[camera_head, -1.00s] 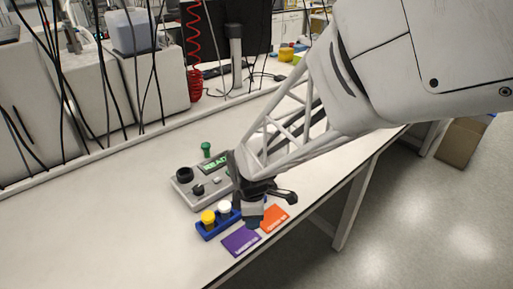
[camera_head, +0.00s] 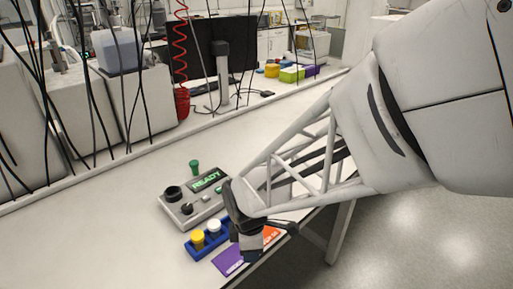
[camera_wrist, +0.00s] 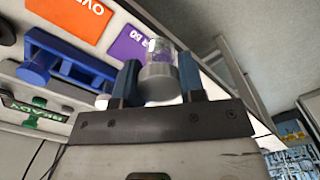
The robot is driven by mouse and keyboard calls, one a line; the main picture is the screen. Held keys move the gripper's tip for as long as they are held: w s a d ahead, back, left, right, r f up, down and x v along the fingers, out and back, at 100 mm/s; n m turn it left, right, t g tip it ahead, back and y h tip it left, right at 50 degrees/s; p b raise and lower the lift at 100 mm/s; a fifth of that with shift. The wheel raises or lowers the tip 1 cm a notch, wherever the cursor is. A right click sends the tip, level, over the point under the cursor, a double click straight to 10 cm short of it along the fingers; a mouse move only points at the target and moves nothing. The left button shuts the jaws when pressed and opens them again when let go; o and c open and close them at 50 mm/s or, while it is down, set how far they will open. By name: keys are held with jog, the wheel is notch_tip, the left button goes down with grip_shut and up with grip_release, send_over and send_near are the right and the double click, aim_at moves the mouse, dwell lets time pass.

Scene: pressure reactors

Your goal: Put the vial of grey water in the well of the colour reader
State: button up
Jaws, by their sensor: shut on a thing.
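My gripper (camera_wrist: 159,78) is shut on a vial (camera_wrist: 160,52) with a grey cap and a clear body, seen between the fingers in the wrist view. The colour of its contents is hard to tell. In the head view my gripper (camera_head: 252,242) is beside the right end of the blue rack, and the vial is mostly hidden. The colour reader (camera_head: 208,209) is a grey box with a lit READY display. The gripper is to the right of the reader and nearer the camera.
A purple card (camera_head: 228,262) and an orange card (camera_head: 271,234) lie by the table edge. A green-topped object (camera_head: 194,167) stands behind the reader. Table left of the reader is clear.

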dwell(0.3)
jog(key=w+a+r, duration=0.1)
jog(key=w+a, duration=0.3)
jog(key=w+a+r, duration=0.1)
jog(key=w+a, duration=0.2)
jog(key=w, duration=0.1)
jog(key=w+a+r, duration=0.2)
jog(key=w+a, duration=0.2)
jog(key=shift+a, duration=0.3)
jog(key=w+a+r, duration=0.2)
jog(key=w+a, duration=0.9)
jog(key=a, duration=0.4)
jog(key=shift+w+a+r, duration=0.2)
jog(key=shift+a+r, duration=0.1)
jog(key=shift+r, duration=0.05)
jog(key=shift+f, duration=0.15)
jog(key=shift+f, duration=1.75)
jog(key=shift+f, duration=0.5)
jog(key=shift+f, duration=1.05)
jog(key=shift+f, duration=0.45)
